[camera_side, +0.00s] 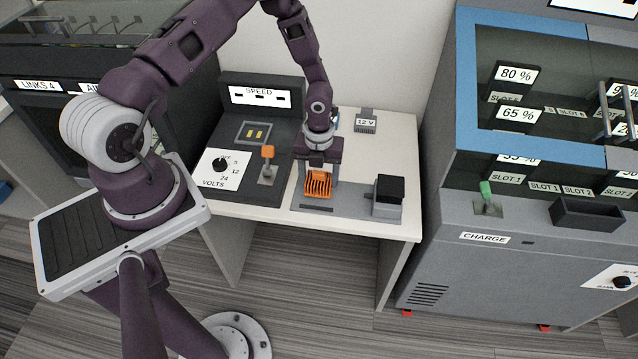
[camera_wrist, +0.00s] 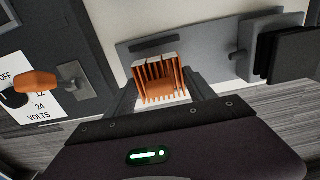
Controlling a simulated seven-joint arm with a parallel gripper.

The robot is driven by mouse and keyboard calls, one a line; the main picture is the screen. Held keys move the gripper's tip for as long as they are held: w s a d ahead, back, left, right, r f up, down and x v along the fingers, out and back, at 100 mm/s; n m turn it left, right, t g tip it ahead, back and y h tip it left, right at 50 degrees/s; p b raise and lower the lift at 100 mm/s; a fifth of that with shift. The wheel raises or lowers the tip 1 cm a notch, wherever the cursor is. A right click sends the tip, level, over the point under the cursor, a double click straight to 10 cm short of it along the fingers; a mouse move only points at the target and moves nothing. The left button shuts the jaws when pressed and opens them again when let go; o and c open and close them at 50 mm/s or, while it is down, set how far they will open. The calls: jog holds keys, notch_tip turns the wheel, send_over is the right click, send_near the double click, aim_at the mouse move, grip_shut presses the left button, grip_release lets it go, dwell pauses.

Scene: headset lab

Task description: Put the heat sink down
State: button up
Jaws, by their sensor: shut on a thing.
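The heat sink (camera_side: 318,185) is an orange finned block. My gripper (camera_side: 319,182) is shut on it, with one finger on each side. In the wrist view the heat sink (camera_wrist: 160,80) sits between the fingers of my gripper (camera_wrist: 162,92), its fins facing the camera. It is over or on a grey plate (camera_side: 345,207) on the white table; I cannot tell whether it touches the plate. The plate also shows in the wrist view (camera_wrist: 205,62).
A grey block with a black top (camera_side: 388,195) stands on the plate's right end. Left are an orange-tipped lever (camera_side: 267,165) and a VOLTS dial (camera_side: 220,164). A 12 V box (camera_side: 366,124) stands behind. The white table (camera_side: 396,150) is bare at right.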

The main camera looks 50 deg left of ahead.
jog(key=shift+f, duration=1.25)
jog(key=shift+f, duration=0.1)
jog(key=o, duration=1.7)
jog(key=shift+c, duration=0.2)
